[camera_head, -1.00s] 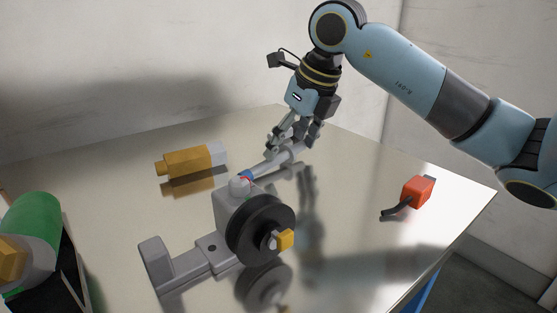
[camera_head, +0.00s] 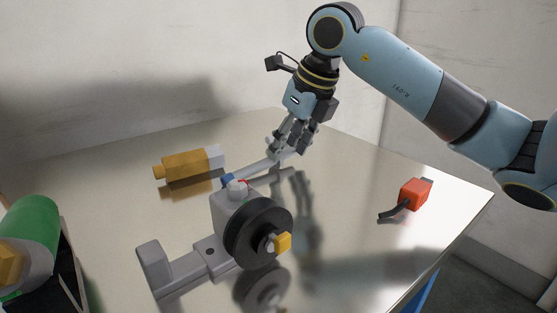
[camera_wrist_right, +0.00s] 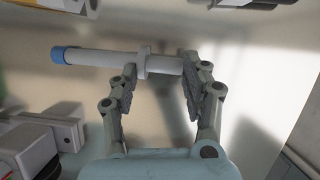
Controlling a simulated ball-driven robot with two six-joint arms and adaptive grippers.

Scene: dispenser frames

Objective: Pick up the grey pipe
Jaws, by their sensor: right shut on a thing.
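The grey pipe (camera_head: 257,168) has a blue end, which shows just behind the dispenser's grey block in the head view. My right gripper (camera_head: 288,147) is shut on the pipe near its far end and holds it close above the shiny table. In the right wrist view the pipe (camera_wrist_right: 100,58) runs crosswise at the fingertips of the right gripper (camera_wrist_right: 160,68), with its blue end to the left and a collar between the fingers. My left gripper is not in view.
A grey device with a black wheel (camera_head: 250,232) stands in front of the pipe. A yellow-and-grey bottle-like part (camera_head: 187,166) lies left. A red-orange block with a dark stem (camera_head: 415,194) lies right. A green cylinder (camera_head: 32,224) is at the left edge. The table (camera_head: 345,170) is clear between.

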